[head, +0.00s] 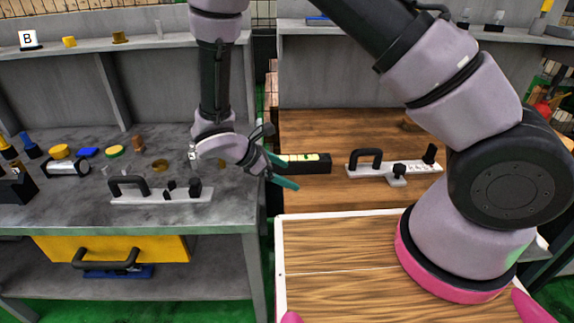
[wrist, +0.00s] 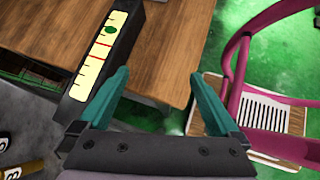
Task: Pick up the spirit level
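The spirit level is a black bar (head: 318,164) with a pale yellow scale, red lines and a green bubble. It lies on the wooden table top near its left edge, and its left end is hidden behind my gripper in the head view. In the wrist view the spirit level (wrist: 128,28) runs slantwise at the left. My gripper (wrist: 165,74) has two teal fingers, spread apart with nothing between them. The left finger overlaps the level's right side in that view; I cannot tell if it touches. My gripper (head: 281,172) also shows in the head view.
A white fixture with black handles (head: 372,170) stands right of the level on the wooden table (head: 330,130). The grey workbench (head: 60,205) at left holds a similar fixture (head: 150,195) and several small parts. In the wrist view, a pink-framed chair (wrist: 232,60) stands at right.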

